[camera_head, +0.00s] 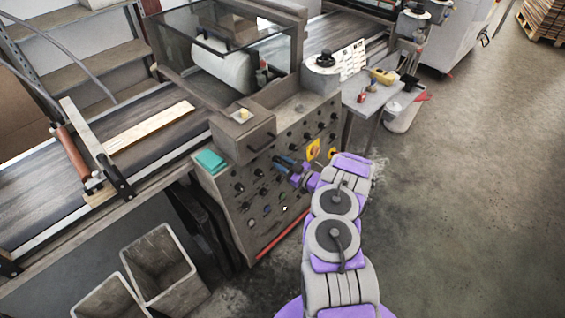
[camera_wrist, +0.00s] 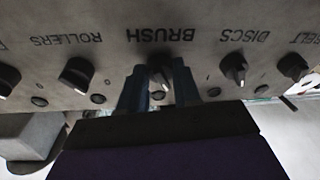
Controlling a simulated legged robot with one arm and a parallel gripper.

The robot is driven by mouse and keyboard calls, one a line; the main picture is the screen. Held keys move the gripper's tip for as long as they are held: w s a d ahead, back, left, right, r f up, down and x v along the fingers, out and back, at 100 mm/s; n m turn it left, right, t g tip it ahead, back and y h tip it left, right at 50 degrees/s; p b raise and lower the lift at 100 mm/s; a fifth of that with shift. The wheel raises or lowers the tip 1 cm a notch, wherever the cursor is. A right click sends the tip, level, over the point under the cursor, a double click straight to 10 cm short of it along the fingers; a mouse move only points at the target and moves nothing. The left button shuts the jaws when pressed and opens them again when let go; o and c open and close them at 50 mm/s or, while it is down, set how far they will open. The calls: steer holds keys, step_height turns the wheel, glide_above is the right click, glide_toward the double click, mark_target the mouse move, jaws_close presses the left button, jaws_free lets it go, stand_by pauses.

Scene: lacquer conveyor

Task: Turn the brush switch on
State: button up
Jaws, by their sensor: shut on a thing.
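The brush switch (camera_wrist: 161,78) is a dark knob on the grey control panel, beside the word BRUSH, which appears upside down in the wrist view. My gripper (camera_wrist: 158,84) has one finger on each side of this knob and is shut on it. The fingers partly hide the knob, so I cannot tell how it is turned. In the head view my gripper (camera_head: 283,166) is at the front of the control panel (camera_head: 237,206), and the knob itself is hidden there.
The ROLLERS knob (camera_wrist: 77,75) and the DISCS knob (camera_wrist: 234,68) flank the gripper closely. Small round buttons sit near the knobs. A teal object (camera_head: 211,161) lies on the panel's top edge. A conveyor (camera_head: 50,205) extends left. Grey bins (camera_head: 158,262) stand below. The floor at right is open.

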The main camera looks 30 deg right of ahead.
steer(key=m+h+p, duration=0.1)
steer(key=m, duration=0.2)
steer(key=m+p, duration=0.2)
steer(key=m, duration=0.1)
steer(key=shift+a+r+t+h, duration=0.1)
steer(key=shift+r+t+h, duration=0.05)
steer(key=shift+t+h, duration=0.25)
steer(key=m+h, duration=0.1)
steer(key=m, duration=0.5)
steer(key=shift+a+m+h, duration=0.1)
steer(key=shift+m+h, duration=0.3)
steer(key=shift+r, duration=0.1)
steer(key=o, duration=1)
steer(key=shift+f, duration=0.2)
steer(key=shift+o, duration=0.2)
steer(key=shift+s, duration=0.1)
steer(key=p+v, duration=0.3)
steer(key=v, duration=1.4)
steer(key=shift+f+p, duration=0.35)
steer(key=shift+p, duration=0.05)
